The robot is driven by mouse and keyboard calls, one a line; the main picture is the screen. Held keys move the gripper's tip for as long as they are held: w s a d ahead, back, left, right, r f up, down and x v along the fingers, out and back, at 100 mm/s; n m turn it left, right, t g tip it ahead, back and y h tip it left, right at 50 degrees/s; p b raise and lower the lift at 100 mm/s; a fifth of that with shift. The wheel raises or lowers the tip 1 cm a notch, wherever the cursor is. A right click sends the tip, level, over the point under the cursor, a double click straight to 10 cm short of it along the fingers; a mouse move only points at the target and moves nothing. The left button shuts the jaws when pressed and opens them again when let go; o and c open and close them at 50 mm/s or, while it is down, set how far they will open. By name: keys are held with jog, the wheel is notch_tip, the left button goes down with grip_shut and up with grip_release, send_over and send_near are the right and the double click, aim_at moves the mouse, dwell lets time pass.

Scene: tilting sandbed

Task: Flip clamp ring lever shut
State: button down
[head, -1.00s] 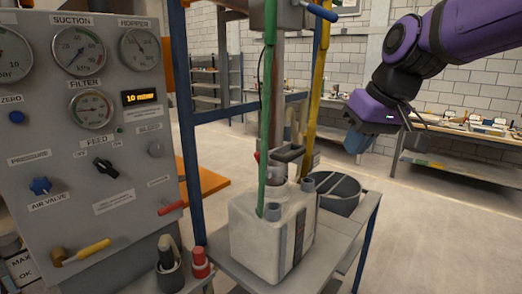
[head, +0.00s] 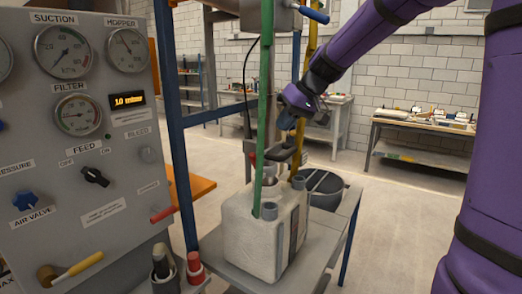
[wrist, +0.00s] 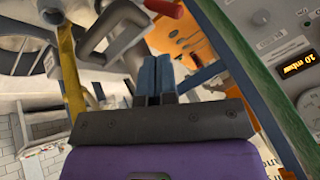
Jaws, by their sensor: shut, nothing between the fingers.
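A lever with a red tip (head: 252,158) stands up at the left of the neck of the white canister (head: 250,235). This red tip also shows at the top of the wrist view (wrist: 165,8). A thick dark grey handle (head: 284,148) sits above the canister's neck and shows in the wrist view (wrist: 100,35) left of my fingers. My gripper (head: 287,124) is shut and empty, pointing down just above that handle. In the wrist view its blue fingertips (wrist: 153,62) are together, below the red tip. The clamp ring itself is mostly hidden behind the green post and handle.
A green post (head: 265,100) stands in front of the canister and a yellow post (head: 306,70) behind it. A dark round tub (head: 325,190) is to the right on the grey stand (head: 320,250). The gauge panel (head: 70,190) fills the left side.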

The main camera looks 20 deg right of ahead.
dwell(0.3)
send_near(257, 165)
jog(key=w+a+f, duration=0.1)
jog(key=f, duration=0.1)
jog(key=w+a+f, duration=0.1)
jog(key=w, duration=0.1)
jog(key=shift+w+f, duration=0.2)
jog(key=shift+f, duration=0.15)
jog(key=shift+a, duration=0.1)
jog(key=shift+s+a, duration=0.2)
dwell(0.3)
